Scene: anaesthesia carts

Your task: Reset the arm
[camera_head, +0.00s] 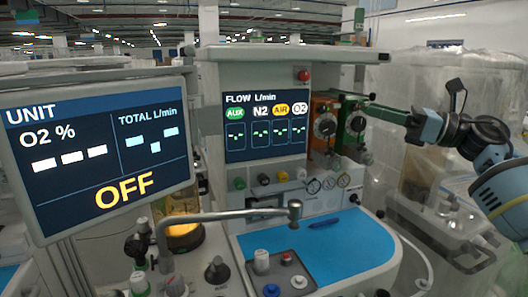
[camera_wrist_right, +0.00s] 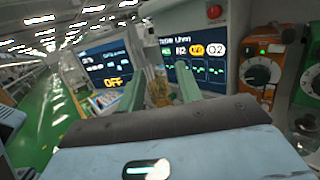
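My right arm (camera_head: 482,140) comes in from the right in the head view. My right gripper (camera_head: 368,108) points left, in front of or beside the green vaporizer (camera_head: 350,137); I cannot tell whether it touches it. In the right wrist view the two green fingers of the gripper (camera_wrist_right: 160,88) stand apart, with the screens and an amber jar showing beyond the gap. Nothing is held between them. My left gripper is not in view.
An anaesthesia machine fills the middle, with a flow screen (camera_head: 264,127), an orange vaporizer (camera_head: 323,123) and a blue work surface (camera_head: 335,245). A monitor (camera_head: 100,150) reading OFF stands at left. A metal arm (camera_head: 225,214) crosses in front. A plastic-covered machine (camera_head: 430,180) stands at right.

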